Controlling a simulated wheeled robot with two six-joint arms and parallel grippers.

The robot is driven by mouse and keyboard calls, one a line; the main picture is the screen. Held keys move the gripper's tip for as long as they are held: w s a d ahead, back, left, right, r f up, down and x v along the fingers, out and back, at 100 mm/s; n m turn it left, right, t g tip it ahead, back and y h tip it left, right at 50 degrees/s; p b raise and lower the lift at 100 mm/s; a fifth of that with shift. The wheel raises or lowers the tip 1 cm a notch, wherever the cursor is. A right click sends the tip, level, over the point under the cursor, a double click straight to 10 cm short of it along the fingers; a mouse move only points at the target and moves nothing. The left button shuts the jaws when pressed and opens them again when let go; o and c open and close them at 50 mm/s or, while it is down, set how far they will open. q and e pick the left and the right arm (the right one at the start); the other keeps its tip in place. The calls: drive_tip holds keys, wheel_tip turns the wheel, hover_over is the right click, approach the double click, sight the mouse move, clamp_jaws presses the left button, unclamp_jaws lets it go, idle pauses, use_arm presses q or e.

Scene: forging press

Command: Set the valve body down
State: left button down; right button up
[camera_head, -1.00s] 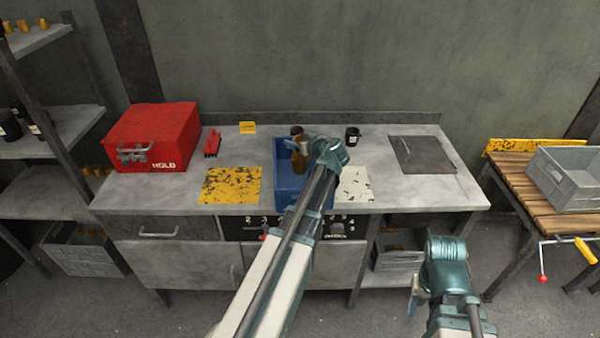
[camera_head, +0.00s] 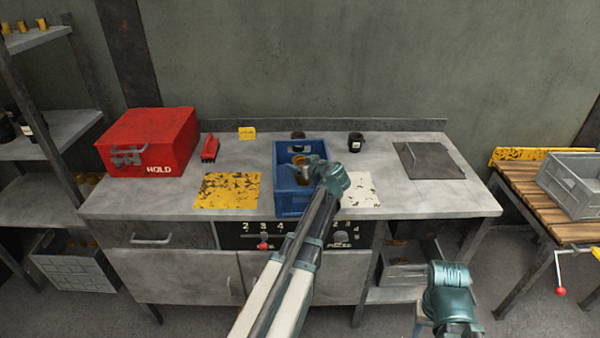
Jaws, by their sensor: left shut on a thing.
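The valve body (camera_head: 301,160) is a small brass-coloured piece, mostly hidden by my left gripper. My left gripper (camera_head: 307,172) is shut on it, over or inside the open top of the blue crate (camera_head: 292,206). I cannot tell whether the piece touches the crate floor. My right gripper (camera_head: 420,328) is low at the bottom right, in front of the bench and far from the crate. Its fingers are mostly out of sight.
A grey crate (camera_head: 572,184) stands on a wooden table at right.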

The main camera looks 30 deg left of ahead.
use_arm(q)
drive_tip(key=shift+f, duration=0.3)
use_arm(e)
drive_tip(key=shift+f, duration=0.35)
use_arm(q)
drive_tip(key=shift+f+b, duration=0.45)
drive_tip(key=shift+f, duration=0.1)
use_arm(e)
drive_tip(key=shift+f, duration=0.5)
use_arm(q)
drive_tip(key=shift+f, duration=0.1)
use_arm(e)
drive_tip(key=shift+f, duration=0.15)
use_arm(q)
unclamp_jaws()
